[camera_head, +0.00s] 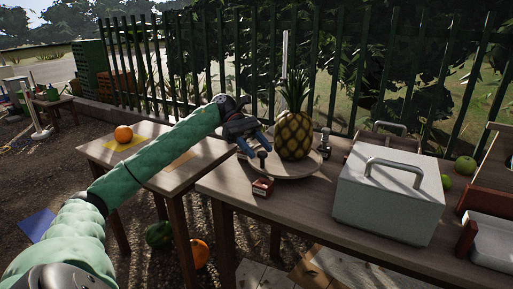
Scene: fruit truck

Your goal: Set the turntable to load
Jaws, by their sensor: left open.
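The turntable (298,171) is a round wooden disc on the long wooden table. A pineapple (295,135) stands upright on it. A short dark peg (262,158) rises at its front left rim, and another dark peg (325,141) rises at its right side. A small red block with a pale top (262,187) sits on the table just in front of the disc. My left gripper (254,147) is open, left of the pineapple, with its blue fingers close to the front left peg. I cannot tell whether they touch it. My right gripper is not in view.
A large grey box with a handle (388,200) stands right of the turntable. A lower table (140,151) at left holds an orange (123,133) on a yellow square. A green fence (220,50) runs behind.

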